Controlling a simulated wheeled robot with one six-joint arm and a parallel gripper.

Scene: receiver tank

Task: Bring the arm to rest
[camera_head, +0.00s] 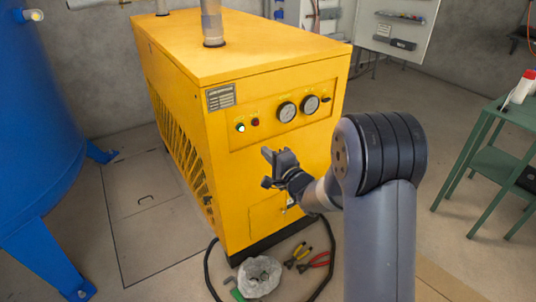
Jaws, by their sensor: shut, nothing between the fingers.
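My arm rises at the right of centre in the head view, with its thick grey link upright and its dark ringed joint at the top. My gripper (270,168) reaches out to the left from that joint, in front of the yellow machine's face. Its dark fingers look closed, and nothing shows between them. It appears apart from the machine, though the gap is hard to judge.
The yellow machine (270,75) with gauges fills the centre. A blue tank (40,120) stands left and a green table (500,120) right. Pliers (315,260) and a crumpled greyish bag (259,277) lie on the floor by a black hose. Floor at left centre is clear.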

